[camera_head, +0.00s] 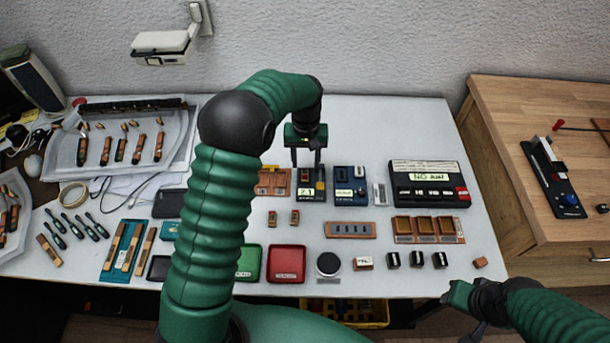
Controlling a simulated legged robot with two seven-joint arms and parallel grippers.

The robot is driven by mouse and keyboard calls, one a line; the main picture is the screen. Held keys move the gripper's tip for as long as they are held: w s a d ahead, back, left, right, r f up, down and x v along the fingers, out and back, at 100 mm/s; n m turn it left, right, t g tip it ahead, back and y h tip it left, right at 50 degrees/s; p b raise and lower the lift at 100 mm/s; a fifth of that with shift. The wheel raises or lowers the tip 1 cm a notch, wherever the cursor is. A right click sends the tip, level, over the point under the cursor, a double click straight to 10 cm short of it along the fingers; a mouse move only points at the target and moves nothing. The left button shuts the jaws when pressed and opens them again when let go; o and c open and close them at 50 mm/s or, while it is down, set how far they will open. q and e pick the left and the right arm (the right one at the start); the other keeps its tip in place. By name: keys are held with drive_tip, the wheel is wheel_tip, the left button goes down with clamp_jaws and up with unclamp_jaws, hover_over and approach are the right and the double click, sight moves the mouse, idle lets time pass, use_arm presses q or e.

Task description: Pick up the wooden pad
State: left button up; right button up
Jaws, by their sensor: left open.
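My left gripper (307,163) is open and points down near the back middle of the table, over or just behind a dark box marked "Z1" (308,190). I cannot tell whether it touches anything. Which piece is the wooden pad is not certain. A small plain wooden block (480,262) lies at the table's right front. A wooden tray (270,186) sits left of the marked box, partly hidden by my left arm. Wooden squares stand in a wooden rack (404,238) at the right. My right gripper (456,296) is at the lower right, past the table's front edge; its jaws are unclear.
A black box labelled "NO AUNT" (428,168) stands at the back right. A red tray (286,263) and a green tray (249,262) lie at the front. Brushes and wooden tools crowd the left. The back right of the white table (400,115) is clear.

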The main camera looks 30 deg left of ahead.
sight(305, 171)
use_arm(q)
wheel_tip(305, 171, down, 4)
drive_tip(key=shift+a+f, duration=0.15)
clamp_jaws()
idle(1.3)
